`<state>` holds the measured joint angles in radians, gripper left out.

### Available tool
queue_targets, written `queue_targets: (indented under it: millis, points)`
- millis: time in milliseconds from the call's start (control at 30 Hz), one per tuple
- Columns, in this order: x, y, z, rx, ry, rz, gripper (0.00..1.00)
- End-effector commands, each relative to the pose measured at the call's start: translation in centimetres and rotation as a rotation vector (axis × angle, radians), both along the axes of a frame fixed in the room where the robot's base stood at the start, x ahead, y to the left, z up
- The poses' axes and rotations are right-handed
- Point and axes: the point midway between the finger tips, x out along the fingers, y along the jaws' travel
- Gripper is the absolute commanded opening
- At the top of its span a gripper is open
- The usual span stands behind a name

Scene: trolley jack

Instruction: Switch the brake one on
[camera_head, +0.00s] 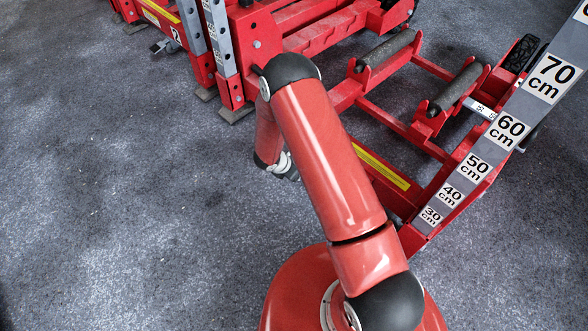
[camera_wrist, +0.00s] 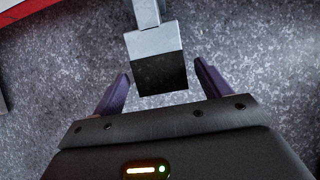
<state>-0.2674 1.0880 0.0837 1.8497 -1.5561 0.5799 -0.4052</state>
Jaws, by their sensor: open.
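In the wrist view, a grey metal lever with a black square end (camera_wrist: 160,72) reaches down from the top edge. My gripper (camera_wrist: 161,70) is open, with one purple finger on each side of the black end. Gaps show between the fingers and the lever, so it is not gripped. No number shows on this lever, so I cannot tell by label which brake it is. In the head view, my gripper (camera_head: 285,167) is low beside the red trolley jack (camera_head: 312,36), mostly hidden by my arm. The lever does not show clearly there.
Another small grey lever (camera_head: 165,46) sticks out at the far left frame, near a "2" label. The red side frame with rollers (camera_head: 387,50) and the height-marked bar (camera_head: 507,130) stand to the right. Bare grey floor (camera_head: 90,190) is clear on the left.

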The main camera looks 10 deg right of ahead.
Motion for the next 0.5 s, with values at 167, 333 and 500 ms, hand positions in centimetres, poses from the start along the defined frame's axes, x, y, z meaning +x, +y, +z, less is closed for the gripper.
queue_targets:
  millis: [167,333,500]
  points:
    - [-0.1,0.2,0.5,0.000,-0.001,0.001,0.76]
    - [-0.8,1.3,2.8,0.001,-0.002,0.002,0.76]
    - [-1.7,2.4,5.2,0.000,-0.002,0.001,0.76]
